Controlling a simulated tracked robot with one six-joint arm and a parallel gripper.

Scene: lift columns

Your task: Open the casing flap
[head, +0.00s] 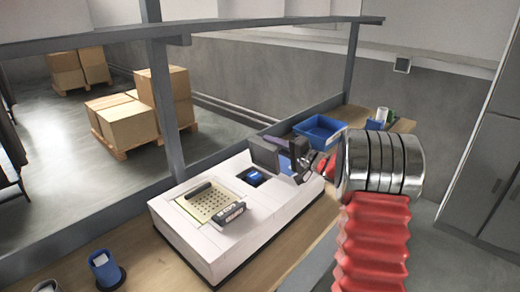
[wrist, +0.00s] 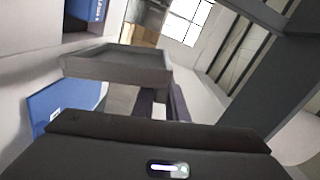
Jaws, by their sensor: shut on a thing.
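The white casing (head: 235,215) stands on the wooden bench. Its grey flap (head: 263,154) is raised, standing up at the casing's far right part, beside a dark opening with a blue part (head: 254,177). My gripper (head: 283,152) is at the flap's right side, reaching in from the right. In the wrist view the grey flap (wrist: 118,68) is just ahead of my gripper (wrist: 160,102), whose dark fingers meet its edge. The gripper is shut on the flap; the exact contact is partly hidden.
A perforated cream panel (head: 210,203) with dark bars lies on the casing's left part. Grey frame posts (head: 166,105) rise behind the bench. Cardboard boxes (head: 128,122) stand beyond.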

